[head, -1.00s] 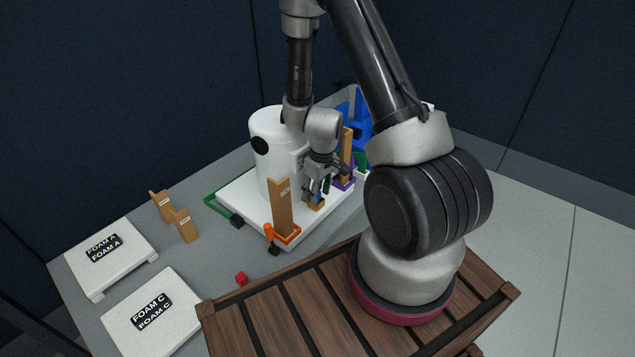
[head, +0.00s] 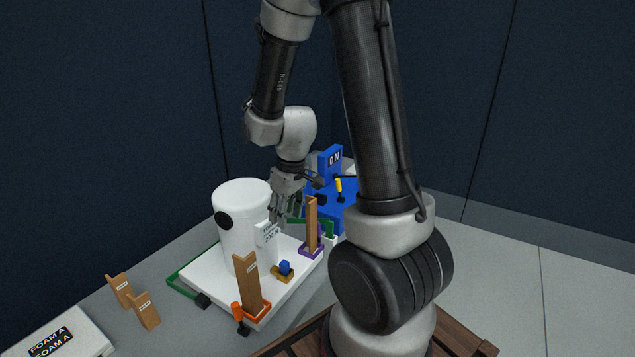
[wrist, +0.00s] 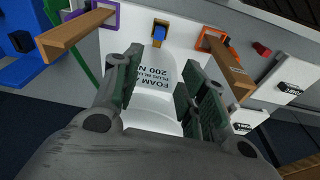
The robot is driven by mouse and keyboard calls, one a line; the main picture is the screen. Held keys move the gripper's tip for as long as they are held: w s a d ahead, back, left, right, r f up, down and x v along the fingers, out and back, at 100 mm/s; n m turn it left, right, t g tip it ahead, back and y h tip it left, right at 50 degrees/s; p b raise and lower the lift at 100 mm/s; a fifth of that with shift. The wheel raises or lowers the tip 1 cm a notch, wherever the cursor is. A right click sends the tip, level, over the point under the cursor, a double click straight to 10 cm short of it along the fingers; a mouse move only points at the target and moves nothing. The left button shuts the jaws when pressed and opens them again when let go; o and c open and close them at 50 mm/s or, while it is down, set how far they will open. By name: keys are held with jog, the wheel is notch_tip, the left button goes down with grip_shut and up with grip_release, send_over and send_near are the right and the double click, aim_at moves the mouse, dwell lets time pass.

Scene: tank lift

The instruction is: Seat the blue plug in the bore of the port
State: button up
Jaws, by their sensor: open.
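The blue plug (head: 285,267) stands upright in a small tan block, which looks like the port (head: 276,275), at the near right edge of the white board. Its lower part is hidden, so I cannot tell how deep it sits. In the wrist view the blue plug (wrist: 159,33) shows beyond the fingertips, against the tan port (wrist: 160,22). My gripper (head: 281,214) is open and empty. It is above the board beside the white tank, well clear of the plug. In the wrist view my gripper (wrist: 160,68) has its fingers spread wide.
Wooden uprights rise from an orange bracket (head: 262,315) and a purple bracket (head: 303,252), flanking the port. A blue fixture (head: 329,160) stands behind.

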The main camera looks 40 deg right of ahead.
jog(key=s+d+r+m+t, duration=0.1)
jog(key=s+r+m+t, duration=0.1)
jog(key=s+r, duration=1.5)
notch_tip(320, 180, up, 4)
jog(key=shift+s+d+m+h, duration=0.15)
jog(key=shift+s+m+h, duration=0.15)
jog(key=shift+m, duration=0.6)
